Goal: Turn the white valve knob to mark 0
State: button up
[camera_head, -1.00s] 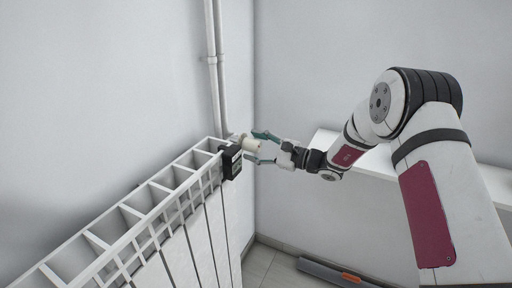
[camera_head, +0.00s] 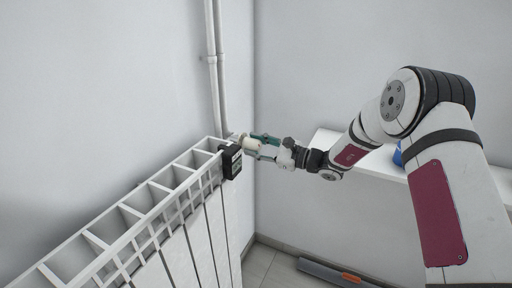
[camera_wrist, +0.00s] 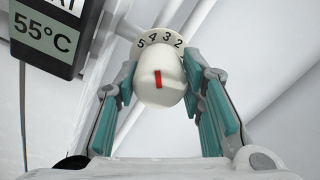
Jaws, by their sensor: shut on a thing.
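The white valve knob (camera_head: 250,147) sits at the end of the radiator, by the wall pipes. In the wrist view the knob (camera_wrist: 160,98) shows a red mark on its face and a collar with the numbers 5, 4, 3 and 2 above it. The red mark points up, roughly between 4 and 3. Mark 0 is not visible. My gripper (camera_head: 258,145) has its teal-padded fingers on either side of the knob, shut on it. The fingers also frame the knob in the wrist view (camera_wrist: 161,72).
A black display (camera_head: 230,162) hangs on the radiator beside the knob; in the wrist view it reads 55°C (camera_wrist: 45,35). The white radiator (camera_head: 150,235) fills the lower left. Vertical pipes (camera_head: 217,70) rise behind. A white ledge (camera_head: 375,164) with a blue thing (camera_head: 398,155) is at right.

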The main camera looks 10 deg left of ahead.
jog(key=m, duration=0.5)
jog(key=shift+m, duration=0.3)
jog(key=m+p, duration=0.1)
jog(key=m, duration=0.9)
jog(key=shift+m, duration=0.4)
jog(key=m, duration=0.5)
jog(key=shift+m+p, duration=0.3)
jog(key=shift+p, duration=0.1)
jog(key=o, duration=1.1)
jog(key=shift+o, duration=0.2)
